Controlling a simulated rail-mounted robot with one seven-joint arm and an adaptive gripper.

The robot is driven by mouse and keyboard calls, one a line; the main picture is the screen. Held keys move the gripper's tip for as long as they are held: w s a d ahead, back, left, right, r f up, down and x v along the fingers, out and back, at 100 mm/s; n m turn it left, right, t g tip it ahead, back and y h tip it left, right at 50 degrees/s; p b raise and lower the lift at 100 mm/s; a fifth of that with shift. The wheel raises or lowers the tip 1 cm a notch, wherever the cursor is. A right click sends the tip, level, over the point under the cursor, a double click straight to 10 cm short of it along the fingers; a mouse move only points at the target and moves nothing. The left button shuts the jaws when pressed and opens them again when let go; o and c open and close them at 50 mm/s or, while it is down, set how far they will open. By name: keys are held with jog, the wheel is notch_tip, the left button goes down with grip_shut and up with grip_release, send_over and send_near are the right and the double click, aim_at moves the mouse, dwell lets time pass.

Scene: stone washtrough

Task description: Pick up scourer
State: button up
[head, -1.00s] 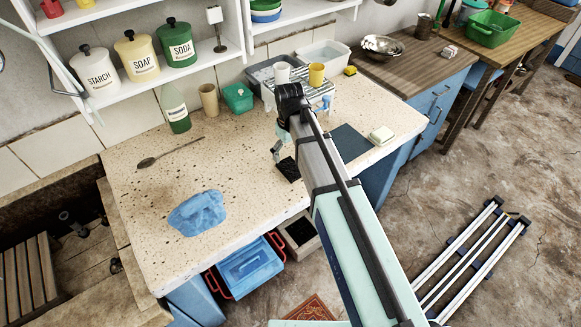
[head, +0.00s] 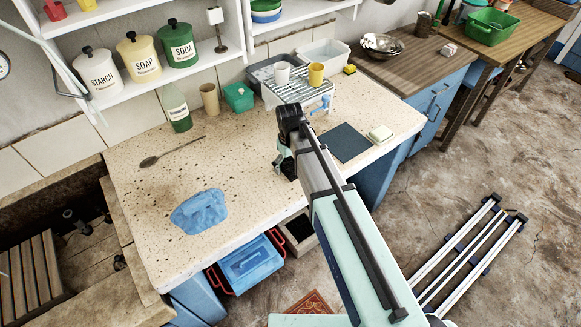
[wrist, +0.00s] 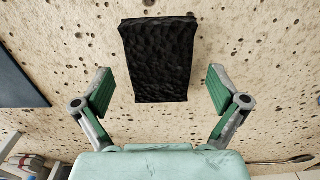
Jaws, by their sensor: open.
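The scourer looks to be the black, rough-textured block (wrist: 158,55) lying on the speckled stone worktop in the wrist view. My gripper (wrist: 159,74) is open, with one green-padded finger on each side of the block's nearer part and clear gaps between. The block's far end reaches past the fingertips. In the head view my gripper (head: 284,163) is low over the middle of the worktop. There it and my arm hide most of the block. Whether the fingertips touch the worktop cannot be told.
On the worktop (head: 150,205) lie a blue cloth (head: 199,211) and a spoon (head: 170,152) to the left. A dark mat (head: 344,142) and a pale block (head: 380,134) are on the right. A dish rack (head: 300,90) with cups stands behind my gripper.

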aim_at(290, 165)
jog(key=c, duration=1)
jog(key=shift+r, duration=0.15)
notch_tip(290, 165, up, 20)
jog(key=b, duration=0.4)
